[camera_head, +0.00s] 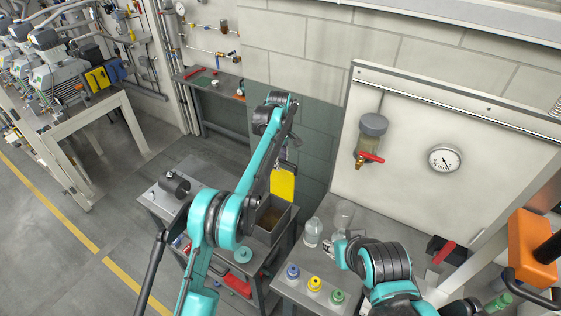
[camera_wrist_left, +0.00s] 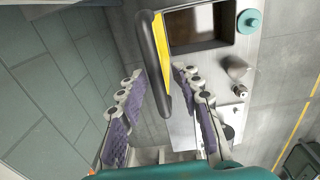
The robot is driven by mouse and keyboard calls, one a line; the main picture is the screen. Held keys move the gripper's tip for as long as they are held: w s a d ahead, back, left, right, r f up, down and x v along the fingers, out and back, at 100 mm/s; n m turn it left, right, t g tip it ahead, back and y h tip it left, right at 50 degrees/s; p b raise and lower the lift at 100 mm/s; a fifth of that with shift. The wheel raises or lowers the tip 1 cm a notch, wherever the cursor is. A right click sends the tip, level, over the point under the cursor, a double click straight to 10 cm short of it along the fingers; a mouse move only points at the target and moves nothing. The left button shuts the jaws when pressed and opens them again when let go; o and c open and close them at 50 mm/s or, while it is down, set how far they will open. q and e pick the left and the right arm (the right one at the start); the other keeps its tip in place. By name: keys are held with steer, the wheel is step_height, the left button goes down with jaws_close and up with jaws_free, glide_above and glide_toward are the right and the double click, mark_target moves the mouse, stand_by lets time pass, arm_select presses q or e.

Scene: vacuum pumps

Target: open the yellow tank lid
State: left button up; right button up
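The yellow tank lid (camera_head: 283,186) stands raised, close to upright, at the back of the grey tank (camera_head: 268,238), whose open top shows a brown inside. In the left wrist view the lid (camera_wrist_left: 157,30) shows nearly edge-on, with a dark rounded edge, beside the open tank (camera_wrist_left: 235,34). My left gripper (camera_head: 288,160) hangs above the lid in the head view. In the left wrist view its purple-padded fingers (camera_wrist_left: 158,80) are spread, and the lid's dark edge lies between them without clear contact. My right gripper (camera_head: 341,252) is over the right-hand table, its fingers mostly hidden.
Two clear bottles (camera_head: 313,231) stand near my right gripper. Several small colour-capped jars (camera_head: 314,285) line the right table's front. A teal round piece (camera_head: 242,254) lies in front of the tank, and a dark cylinder (camera_head: 174,183) stands left. A block wall rises behind the lid.

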arm_select(q)
steer(key=shift+w+r, duration=0.1)
steer(key=shift+r, duration=0.2)
step_height(320, 180, up, 7)
steer(key=shift+f, duration=0.1)
stand_by(0.4)
